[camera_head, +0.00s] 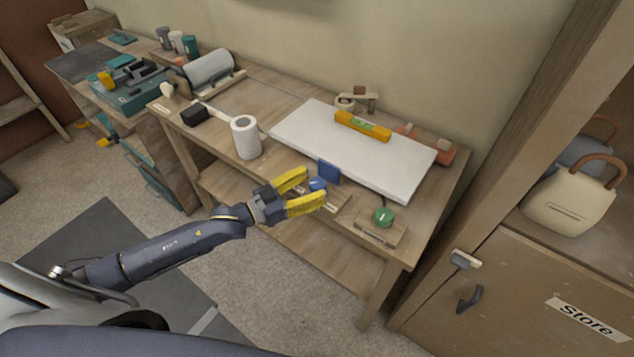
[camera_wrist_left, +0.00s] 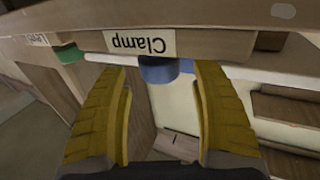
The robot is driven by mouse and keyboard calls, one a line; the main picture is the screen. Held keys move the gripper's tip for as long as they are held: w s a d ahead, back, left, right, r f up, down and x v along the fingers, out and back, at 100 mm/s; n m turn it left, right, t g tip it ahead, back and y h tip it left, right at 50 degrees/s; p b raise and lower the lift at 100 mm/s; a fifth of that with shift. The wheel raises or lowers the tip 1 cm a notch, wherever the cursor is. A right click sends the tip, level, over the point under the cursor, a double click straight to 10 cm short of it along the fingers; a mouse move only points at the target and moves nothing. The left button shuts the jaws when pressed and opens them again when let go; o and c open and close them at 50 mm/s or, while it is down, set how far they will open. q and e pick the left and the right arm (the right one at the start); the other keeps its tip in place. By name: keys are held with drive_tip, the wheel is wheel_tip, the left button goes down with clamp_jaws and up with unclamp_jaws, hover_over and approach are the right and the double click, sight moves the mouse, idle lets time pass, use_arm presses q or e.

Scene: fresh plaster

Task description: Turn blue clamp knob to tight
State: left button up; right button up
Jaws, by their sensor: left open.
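The blue clamp knob (camera_head: 317,184) sits at the front edge of the workbench, by an upright blue block (camera_head: 328,171). My left gripper (camera_head: 314,188) is open, with its yellow fingers reaching to either side of the knob. In the left wrist view, which looks upside down, the blue knob (camera_wrist_left: 158,72) shows between the open fingertips, below a label reading "Clamp" (camera_wrist_left: 140,42). I cannot tell whether either finger touches it. The knob's turn setting cannot be read. My right gripper is not in view.
A green knob (camera_head: 382,216) on a wooden block stands right of the clamp. A white board (camera_head: 300,133) with a yellow level (camera_head: 362,126) lies behind. A white roll (camera_head: 245,137) stands to the left. A "Store" cabinet (camera_head: 510,290) closes off the right side.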

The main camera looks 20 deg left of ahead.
use_arm(q)
drive_tip(key=v, duration=1)
idle(0.4)
